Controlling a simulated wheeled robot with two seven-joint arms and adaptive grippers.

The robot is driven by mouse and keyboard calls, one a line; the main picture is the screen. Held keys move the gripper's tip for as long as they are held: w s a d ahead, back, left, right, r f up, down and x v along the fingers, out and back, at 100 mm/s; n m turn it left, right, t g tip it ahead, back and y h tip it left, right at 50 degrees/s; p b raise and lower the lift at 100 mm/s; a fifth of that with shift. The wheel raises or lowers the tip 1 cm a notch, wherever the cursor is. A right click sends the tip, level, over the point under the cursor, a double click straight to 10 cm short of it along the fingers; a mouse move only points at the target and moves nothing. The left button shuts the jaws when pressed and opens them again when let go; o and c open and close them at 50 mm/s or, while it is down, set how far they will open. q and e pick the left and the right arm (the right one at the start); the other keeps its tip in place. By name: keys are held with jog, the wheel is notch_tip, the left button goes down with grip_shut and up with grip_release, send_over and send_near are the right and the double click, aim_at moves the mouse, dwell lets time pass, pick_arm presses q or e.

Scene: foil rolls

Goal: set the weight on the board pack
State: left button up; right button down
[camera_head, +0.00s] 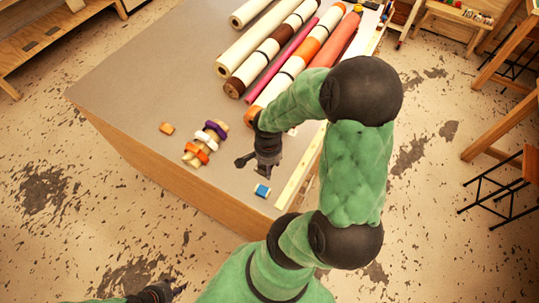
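A small orange-brown block (167,128) lies farther left. Between that block and the gripper is a row of purple, white and orange rings (212,131). I cannot tell which of these is the weight or the board pack.
Several long rolls, white, pink and orange, lie side by side at the back of the table (130,85); one is a magenta roll (282,59). The table's left side is clear.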

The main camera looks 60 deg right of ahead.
jog(key=w+d+f, duration=0.2)
jog(key=d, duration=0.1)
jog(key=w+d+f, duration=0.1)
jog(key=d+f, duration=0.2)
jog(key=w+d+f+p, duration=0.1)
jog(key=w+d+f, duration=0.1)
jog(key=d+f, duration=0.1)
jog(key=shift+w+f, duration=0.1)
jog(key=shift+w, duration=0.2)
notch_tip(320, 180, down, 3)
jog(key=shift+d+f+p, duration=0.1)
jog(key=shift+f+p, duration=0.05)
jog(key=shift+p, duration=0.2)
jog(key=shift+f+b, duration=0.15)
jog(key=shift+b, duration=0.15)
jog(key=c, duration=0.6)
grip_release()
jog(key=shift+o, duration=0.7)
